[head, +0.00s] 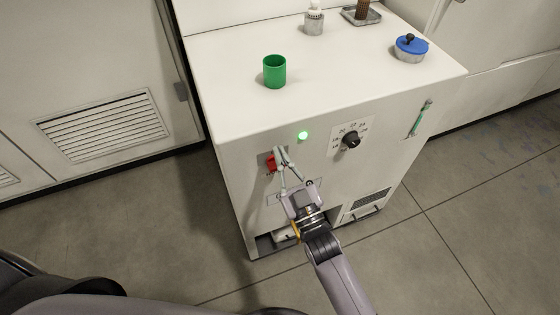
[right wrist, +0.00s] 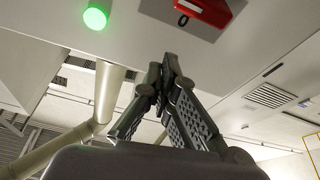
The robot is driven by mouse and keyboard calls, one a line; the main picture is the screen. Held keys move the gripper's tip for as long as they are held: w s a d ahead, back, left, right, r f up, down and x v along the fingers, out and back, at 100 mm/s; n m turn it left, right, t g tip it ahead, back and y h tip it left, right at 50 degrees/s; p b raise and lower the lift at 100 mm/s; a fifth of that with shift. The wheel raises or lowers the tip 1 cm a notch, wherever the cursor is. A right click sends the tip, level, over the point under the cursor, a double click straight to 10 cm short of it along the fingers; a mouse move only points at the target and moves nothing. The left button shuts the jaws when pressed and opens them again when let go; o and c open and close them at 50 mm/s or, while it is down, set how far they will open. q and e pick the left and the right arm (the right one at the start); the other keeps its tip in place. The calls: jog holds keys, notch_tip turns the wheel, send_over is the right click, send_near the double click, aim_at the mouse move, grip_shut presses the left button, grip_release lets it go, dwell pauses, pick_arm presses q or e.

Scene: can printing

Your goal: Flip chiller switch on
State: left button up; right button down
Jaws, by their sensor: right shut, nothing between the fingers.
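The chiller (head: 225,150) is a white cabinet. A red switch (head: 270,161) sits on the left of its front face, and a round lamp (head: 303,135) right of and above it glows green. My right gripper (head: 280,152) is shut and empty, with its fingertips just right of the red switch in the head view; I cannot tell if they touch. In the right wrist view the shut fingertips (right wrist: 165,85) are below the red switch (right wrist: 205,8) in the picture, with the green lamp (right wrist: 95,18) at upper left. My left gripper is not in view.
A black dial (head: 351,140) and a green-handled tool (head: 419,117) are on the front, right of the lamp. On top stand a green cup (head: 274,72), a white-topped bottle (head: 314,19) and a blue-lidded pot (head: 411,47). A wall vent (head: 103,125) is at left. The floor is clear.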

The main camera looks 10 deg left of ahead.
pick_arm(q)
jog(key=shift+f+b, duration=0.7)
jog(key=shift+b, duration=0.5)
pick_arm(e)
jog(key=v, duration=1)
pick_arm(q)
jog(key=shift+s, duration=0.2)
